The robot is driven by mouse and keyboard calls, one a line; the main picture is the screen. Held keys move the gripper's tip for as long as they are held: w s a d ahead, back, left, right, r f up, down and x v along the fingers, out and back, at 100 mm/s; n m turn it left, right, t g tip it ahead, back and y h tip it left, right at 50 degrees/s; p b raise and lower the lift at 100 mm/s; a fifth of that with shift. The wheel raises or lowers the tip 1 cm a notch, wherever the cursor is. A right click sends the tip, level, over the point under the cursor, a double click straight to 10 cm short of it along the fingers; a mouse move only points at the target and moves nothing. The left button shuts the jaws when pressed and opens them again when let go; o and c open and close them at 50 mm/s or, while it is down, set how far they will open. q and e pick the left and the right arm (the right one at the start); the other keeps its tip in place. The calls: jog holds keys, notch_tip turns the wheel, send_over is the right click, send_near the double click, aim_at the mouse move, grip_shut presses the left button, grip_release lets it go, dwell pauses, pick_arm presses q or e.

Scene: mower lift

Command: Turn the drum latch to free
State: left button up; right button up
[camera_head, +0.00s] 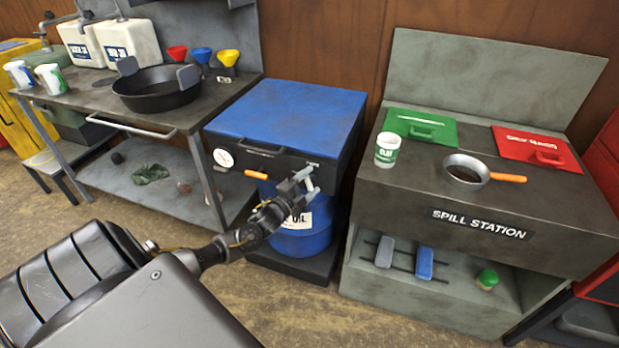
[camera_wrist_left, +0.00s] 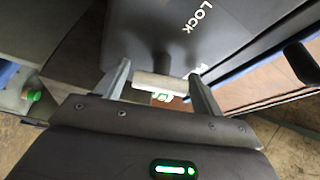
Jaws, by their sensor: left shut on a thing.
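The blue drum (camera_head: 304,232) stands under a blue-lidded unit with a black front panel (camera_head: 290,165). My left gripper (camera_head: 305,180) is at the right part of that panel. In the left wrist view, the gripper (camera_wrist_left: 163,84) is shut on the pale grey bar of the drum latch (camera_wrist_left: 158,82), with a finger on each side of it. The word LOCK shows on the dark panel beside it. Small lettering in the head view is too small to read, and the gripper hides part of the latch. My right gripper is not in view.
A round gauge (camera_head: 223,158) and an orange handle (camera_head: 256,174) are left of the latch. The spill station (camera_head: 480,222) stands to the right with a pan (camera_head: 465,170). A workbench (camera_head: 95,95) with a black basin (camera_head: 155,94) stands left. Floor in front is clear.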

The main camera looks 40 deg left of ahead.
pick_arm(q)
jog(key=shift+m+g+p, duration=0.6)
jog(key=shift+m+p, duration=0.45)
jog(key=shift+m, duration=0.45)
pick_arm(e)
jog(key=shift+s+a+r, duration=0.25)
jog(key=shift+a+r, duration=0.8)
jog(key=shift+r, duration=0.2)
pick_arm(q)
jog(key=shift+f, duration=0.1)
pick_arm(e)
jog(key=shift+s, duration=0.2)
pick_arm(q)
jog(key=o, duration=0.7)
jog(key=shift+o, duration=1.1)
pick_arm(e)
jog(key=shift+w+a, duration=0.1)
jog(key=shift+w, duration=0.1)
pick_arm(q)
jog(key=s, duration=1)
jog(key=shift+s+a, duration=0.3)
jog(key=shift+s, duration=0.1)
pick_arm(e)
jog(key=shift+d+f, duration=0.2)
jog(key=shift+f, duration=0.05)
